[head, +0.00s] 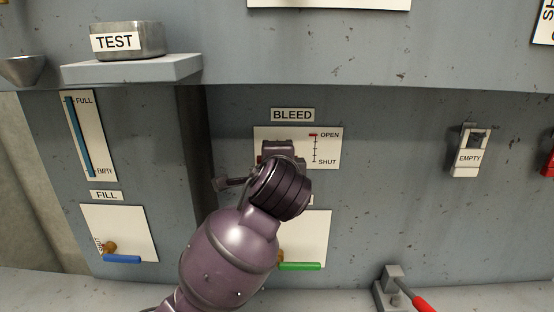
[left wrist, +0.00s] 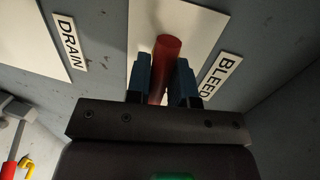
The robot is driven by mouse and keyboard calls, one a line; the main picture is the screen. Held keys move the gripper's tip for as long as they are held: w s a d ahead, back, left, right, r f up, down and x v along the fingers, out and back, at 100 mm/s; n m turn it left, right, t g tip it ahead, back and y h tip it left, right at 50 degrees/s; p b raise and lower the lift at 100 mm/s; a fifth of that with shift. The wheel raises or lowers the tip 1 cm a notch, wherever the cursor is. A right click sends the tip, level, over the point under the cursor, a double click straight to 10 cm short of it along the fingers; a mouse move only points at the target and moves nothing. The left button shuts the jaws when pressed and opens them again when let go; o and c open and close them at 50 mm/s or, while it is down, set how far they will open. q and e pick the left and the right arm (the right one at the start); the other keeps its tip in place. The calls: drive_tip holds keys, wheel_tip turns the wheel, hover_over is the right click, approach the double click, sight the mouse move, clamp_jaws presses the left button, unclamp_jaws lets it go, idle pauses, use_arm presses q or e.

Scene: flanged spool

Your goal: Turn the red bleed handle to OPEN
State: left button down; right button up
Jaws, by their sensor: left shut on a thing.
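The red bleed handle (left wrist: 166,68) shows in the left wrist view between the two blue fingers of my left gripper (left wrist: 161,80), which is shut on it. In the head view my left gripper (head: 282,152) is in front of the white BLEED plate (head: 328,148), below the BLEED label (head: 292,115). My arm and gripper hide nearly all of the handle there, so its exact angle cannot be told. The plate's scale (head: 315,148) has OPEN at the top with a red mark, and SHUT at the bottom. My right gripper is in neither view.
Below BLEED is a plate with a green handle (head: 300,267). At left is the FILL plate with a blue handle (head: 122,259). A TEST shelf (head: 135,68) juts out at upper left. A red-tipped lever (head: 420,303) stands at lower right. An EMPTY switch (head: 467,158) is at right.

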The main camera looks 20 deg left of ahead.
use_arm(q)
drive_tip(key=c, duration=1)
unclamp_jaws()
drive_tip(key=shift+s, duration=0.1)
drive_tip(key=b+v, duration=0.1)
drive_tip(key=v, duration=0.9)
drive_tip(key=shift+s+d+r, duration=0.15)
drive_tip(key=shift+s, duration=0.15)
